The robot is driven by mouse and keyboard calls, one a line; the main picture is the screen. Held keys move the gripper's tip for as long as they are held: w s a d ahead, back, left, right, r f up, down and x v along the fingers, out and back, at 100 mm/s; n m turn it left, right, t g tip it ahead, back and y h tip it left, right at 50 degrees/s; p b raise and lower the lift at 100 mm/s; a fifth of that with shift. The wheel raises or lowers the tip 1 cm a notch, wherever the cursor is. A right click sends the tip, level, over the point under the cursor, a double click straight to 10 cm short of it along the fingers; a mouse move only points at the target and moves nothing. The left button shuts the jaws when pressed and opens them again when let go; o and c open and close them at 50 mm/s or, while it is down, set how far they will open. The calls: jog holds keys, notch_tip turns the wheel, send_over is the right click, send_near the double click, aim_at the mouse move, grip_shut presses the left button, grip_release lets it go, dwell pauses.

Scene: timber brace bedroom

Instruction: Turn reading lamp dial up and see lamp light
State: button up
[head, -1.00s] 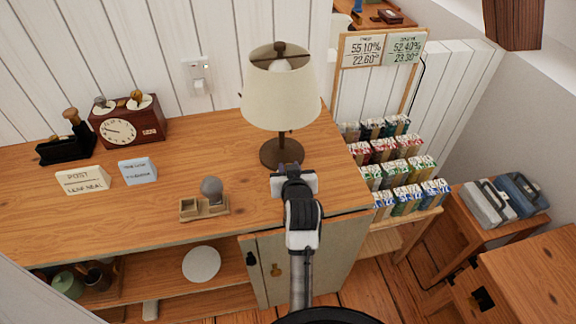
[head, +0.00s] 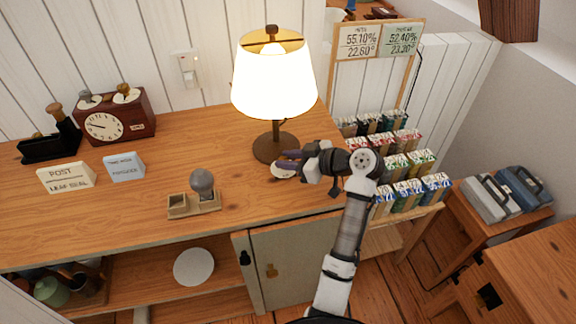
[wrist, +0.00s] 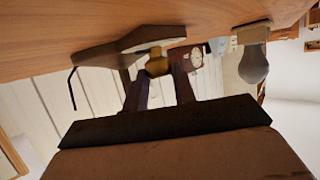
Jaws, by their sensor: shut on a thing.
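The reading lamp (head: 275,88) stands on the wooden counter, its shade glowing bright white with a warm top. Its round dark base (head: 265,149) rests on the wood. My gripper (head: 284,158) is low at the front right of the base, above a small pale disc (head: 283,172). In the wrist view, a brass dial (wrist: 158,63) sits against a pale plate (wrist: 152,38), at the tips of my two dark fingers (wrist: 160,84). My gripper is shut on the dial. The fingers hide the dial in the head view.
Further left are a clock (head: 114,118) and two small signs (head: 66,177). A rack of boxed goods (head: 398,165) is at the right. The counter between lamp and clock is clear.

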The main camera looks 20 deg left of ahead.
jog(key=n+g+b, duration=0.1)
jog(key=n+g, duration=0.1)
jog(key=n+g+b, duration=0.1)
jog(key=g, duration=0.1)
jog(key=shift+w+d+f+n, duration=0.1)
jog(key=shift+w+f+n, duration=0.05)
jog(key=shift+w+n, duration=0.25)
jog(key=n+g+h, duration=0.1)
jog(key=n+g, duration=0.1)
jog(key=g, duration=0.1)
jog(key=shift+w+n, duration=0.1)
jog(key=shift+n, duration=0.2)
jog(key=n+g+h, duration=0.2)
jog(key=n+g, duration=0.1)
jog(key=n+g+h, duration=0.2)
jog(key=shift+w+a+b, duration=0.3)
jog(key=shift+b, duration=0.05)
jog(key=shift+a+n+g+h, duration=0.1)
jog(key=shift+n+g+h, duration=0.55)
jog(key=shift+n, duration=0.35)
jog(key=shift+a+n+g+h, duration=0.1)
jog(key=shift+n+g+h, duration=0.25)
jog(key=shift+n+h, duration=0.1)
jog(key=o, duration=1)
jog(key=shift+r+p, duration=0.25)
jog(key=shift+p, duration=0.05)
